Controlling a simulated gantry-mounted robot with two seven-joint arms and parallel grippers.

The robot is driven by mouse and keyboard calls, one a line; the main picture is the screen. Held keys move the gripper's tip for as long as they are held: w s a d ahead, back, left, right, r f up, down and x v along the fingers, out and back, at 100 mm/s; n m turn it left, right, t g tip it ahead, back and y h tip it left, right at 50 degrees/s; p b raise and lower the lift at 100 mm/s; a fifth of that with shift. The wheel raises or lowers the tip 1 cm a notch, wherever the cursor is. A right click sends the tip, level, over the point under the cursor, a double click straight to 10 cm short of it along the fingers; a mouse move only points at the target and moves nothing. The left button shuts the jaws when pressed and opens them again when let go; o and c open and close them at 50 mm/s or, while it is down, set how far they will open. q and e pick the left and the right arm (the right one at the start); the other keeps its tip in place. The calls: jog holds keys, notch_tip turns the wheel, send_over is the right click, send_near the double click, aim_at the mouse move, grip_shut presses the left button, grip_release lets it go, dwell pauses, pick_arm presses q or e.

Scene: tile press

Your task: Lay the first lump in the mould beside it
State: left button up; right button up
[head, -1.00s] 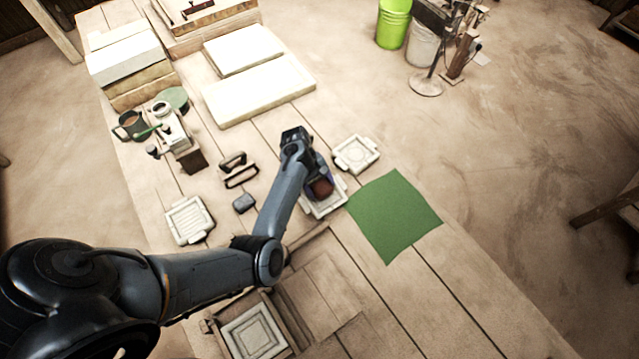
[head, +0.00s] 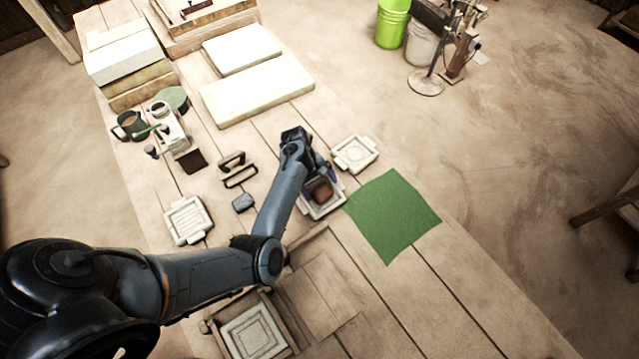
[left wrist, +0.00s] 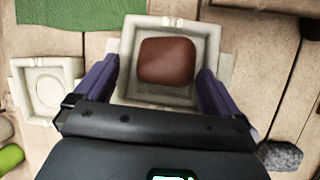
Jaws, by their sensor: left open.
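A reddish-brown lump (head: 320,190) lies inside a white square mould (head: 325,211) on the table, beside the green cloth. In the left wrist view the lump (left wrist: 166,61) sits within the walls of the mould (left wrist: 152,98), nearer its right side. My left gripper (head: 319,182) is over this mould. Its purple fingers stand apart on either side, and the lump is between them without either finger touching it in the left wrist view (left wrist: 155,82). My right gripper is not in view.
Other white moulds lie at the upper right (head: 355,154) and left (head: 187,220). A green cloth (head: 393,215) lies right of the lump's mould. A grey stone-like piece (head: 243,203) and a dark-handled tool (head: 240,177) lie left of my forearm. White slabs (head: 258,88) stand behind.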

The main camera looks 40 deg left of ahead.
pick_arm(q)
jog(key=w+p+v, duration=0.1)
jog(key=p+v, duration=0.1)
jog(key=v, duration=0.8)
jog(key=s+a+m+y, duration=0.2)
jog(key=s+m+y, duration=0.15)
jog(key=s, duration=0.35)
jog(key=s+d+r+m+t+y, duration=0.1)
jog(key=s+d+r+m, duration=0.2)
jog(key=s+d+m, duration=0.4)
jog(key=s+d+r+m+t+y, duration=0.1)
jog(key=s+d+r+m+t, duration=0.15)
jog(key=s+d+m, duration=0.5)
jog(key=s+d+r+p, duration=0.1)
jog(key=r+p, duration=1)
jog(key=r, duration=0.1)
jog(key=s+d+r+n+p, duration=0.1)
jog(key=d+r+p, duration=0.1)
jog(key=r+p, duration=0.9)
jog(key=shift+s+r+n+p, duration=0.3)
jog(key=shift+r+p, duration=0.05)
jog(key=shift+r, duration=0.1)
jog(key=shift+d+g+h, duration=0.15)
jog(key=shift+g+h, duration=0.1)
